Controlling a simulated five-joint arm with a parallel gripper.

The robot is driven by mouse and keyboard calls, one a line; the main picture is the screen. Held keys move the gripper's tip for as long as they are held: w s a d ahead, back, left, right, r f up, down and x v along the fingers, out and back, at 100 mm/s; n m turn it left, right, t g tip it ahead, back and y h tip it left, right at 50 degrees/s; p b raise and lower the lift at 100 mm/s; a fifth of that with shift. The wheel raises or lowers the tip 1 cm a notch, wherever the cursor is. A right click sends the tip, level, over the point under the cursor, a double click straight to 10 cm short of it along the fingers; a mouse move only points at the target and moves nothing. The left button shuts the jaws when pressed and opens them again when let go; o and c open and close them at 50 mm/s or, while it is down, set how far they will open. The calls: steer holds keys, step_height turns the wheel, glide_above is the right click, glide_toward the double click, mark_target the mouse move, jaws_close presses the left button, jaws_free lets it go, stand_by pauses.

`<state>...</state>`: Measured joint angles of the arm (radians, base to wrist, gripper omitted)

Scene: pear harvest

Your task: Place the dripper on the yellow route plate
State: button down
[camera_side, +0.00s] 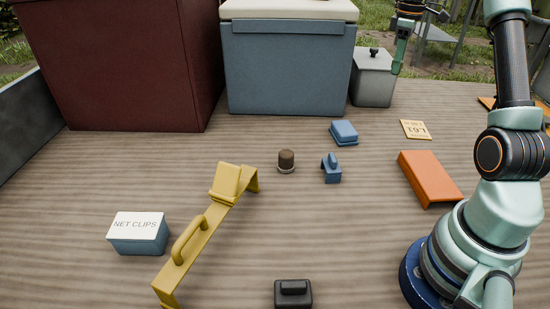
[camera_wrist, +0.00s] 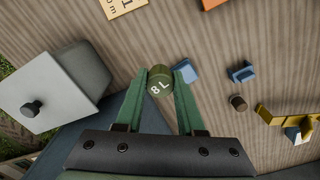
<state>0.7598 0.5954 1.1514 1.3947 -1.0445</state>
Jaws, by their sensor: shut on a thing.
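The dripper (camera_wrist: 160,80) is a short olive-green cylinder with "8 L" on its end face, held between my fingertips in the wrist view. My gripper (camera_wrist: 160,88) is shut on it. In the side view my gripper (camera_side: 398,66) is high at the back right, in front of the grey bin, and the dripper cannot be made out there. A flat pale yellow plate with printed lettering (camera_side: 415,129) lies bare on the table at the right; it also shows at the top of the wrist view (camera_wrist: 125,6).
A grey lidded bin (camera_side: 372,82) and a blue cooler (camera_side: 285,70) stand at the back. An orange block (camera_side: 428,178), blue box (camera_side: 344,132), blue clip (camera_side: 331,170), brown cylinder (camera_side: 286,159), long yellow bracket (camera_side: 190,247) and net clips box (camera_side: 138,238) occupy the table.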

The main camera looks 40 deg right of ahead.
mark_target(410, 134)
steer(key=s+d+m, duration=0.3)
steer(key=s+d, duration=0.4)
steer(key=d, duration=0.2)
steer(key=f, duration=2)
steer(key=shift+w+a+f, duration=0.15)
steer(key=shift+a+f, duration=0.05)
steer(key=shift+f, duration=0.1)
steer(key=shift+f, duration=0.15)
steer(key=c, duration=0.5)
jaws_free()
